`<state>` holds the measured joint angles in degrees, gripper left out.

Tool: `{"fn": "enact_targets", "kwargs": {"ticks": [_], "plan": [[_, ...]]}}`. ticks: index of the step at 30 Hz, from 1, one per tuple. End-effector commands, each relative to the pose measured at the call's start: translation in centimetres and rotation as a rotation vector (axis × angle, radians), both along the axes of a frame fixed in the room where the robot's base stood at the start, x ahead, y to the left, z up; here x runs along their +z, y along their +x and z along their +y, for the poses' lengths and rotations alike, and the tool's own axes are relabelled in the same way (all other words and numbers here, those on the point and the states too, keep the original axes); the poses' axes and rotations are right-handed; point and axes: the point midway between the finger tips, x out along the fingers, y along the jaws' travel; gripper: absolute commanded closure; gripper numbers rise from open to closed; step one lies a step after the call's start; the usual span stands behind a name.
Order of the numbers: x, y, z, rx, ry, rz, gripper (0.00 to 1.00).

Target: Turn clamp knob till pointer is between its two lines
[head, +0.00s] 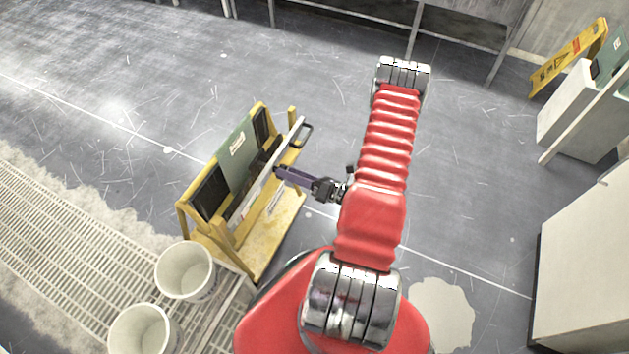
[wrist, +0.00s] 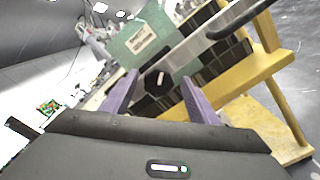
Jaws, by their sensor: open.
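A small dark knob (wrist: 153,82) with a short white pointer mark shows in the wrist view, on the face of a yellow-framed stand. Its two lines are too small to make out. My gripper (wrist: 159,79) is open, with one purple finger to the left of the knob and one to the right. I cannot tell whether the fingers touch it. In the head view my gripper (head: 277,173) reaches left to the front of the yellow stand (head: 262,250), and I cannot make out the knob there.
The stand carries a green panel (head: 237,146) with a label and a pale bar with a black handle (head: 304,134). Two white buckets (head: 185,271) stand near its lower left end. White cabinets (head: 583,240) and a yellow sign (head: 570,58) are at right. Open floor lies behind the stand.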

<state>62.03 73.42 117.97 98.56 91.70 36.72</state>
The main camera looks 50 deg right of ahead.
Motion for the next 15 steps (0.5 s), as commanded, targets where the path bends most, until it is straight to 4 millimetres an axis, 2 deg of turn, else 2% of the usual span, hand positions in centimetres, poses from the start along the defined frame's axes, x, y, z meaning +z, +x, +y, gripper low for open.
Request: {"fn": "enact_targets", "kwargs": {"ticks": [15], "plan": [[0.0, -5.2, -1.9, -0.004, 0.0, 0.0, 0.45]]}}
